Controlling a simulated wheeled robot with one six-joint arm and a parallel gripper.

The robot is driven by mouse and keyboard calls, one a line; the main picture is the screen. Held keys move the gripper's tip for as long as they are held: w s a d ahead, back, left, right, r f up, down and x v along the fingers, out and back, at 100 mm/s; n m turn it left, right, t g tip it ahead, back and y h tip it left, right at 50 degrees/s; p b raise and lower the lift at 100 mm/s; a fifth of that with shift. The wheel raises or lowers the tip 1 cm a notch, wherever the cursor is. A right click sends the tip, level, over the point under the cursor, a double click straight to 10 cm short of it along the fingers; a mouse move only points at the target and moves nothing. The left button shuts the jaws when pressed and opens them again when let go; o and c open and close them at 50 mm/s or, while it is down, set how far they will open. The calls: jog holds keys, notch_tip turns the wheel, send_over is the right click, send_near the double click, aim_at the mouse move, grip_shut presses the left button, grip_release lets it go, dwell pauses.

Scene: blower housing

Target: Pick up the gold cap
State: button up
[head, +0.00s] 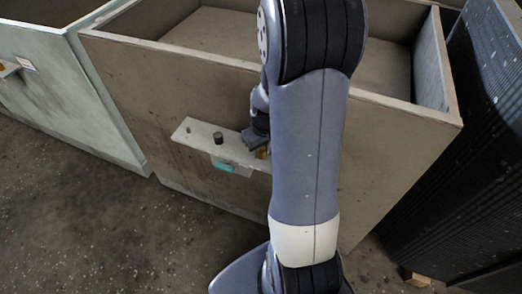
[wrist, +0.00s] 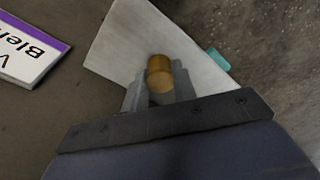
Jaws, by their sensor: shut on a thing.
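The gold cap (wrist: 159,72) is a small brass-coloured cylinder between the two grey fingers of my gripper (wrist: 161,88) in the wrist view. The fingers are shut on it. Behind it is a pale grey plate (wrist: 124,47); I cannot tell whether the cap touches the plate. In the head view my gripper (head: 257,138) is at the right part of the plate (head: 202,132), on the front of the housing. Only a sliver of the cap (head: 262,153) shows there, and my arm hides the rest.
A black knob (head: 218,138) and a smaller peg (head: 188,129) stand on the plate, left of my gripper. A teal piece (head: 224,166) is below it. The large open-topped housing (head: 140,95) is behind. A purple-edged label (wrist: 30,50) shows in the wrist view.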

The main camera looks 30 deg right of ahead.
notch_tip(320, 180, up, 28)
jog(key=p, duration=0.3)
dwell(0.5)
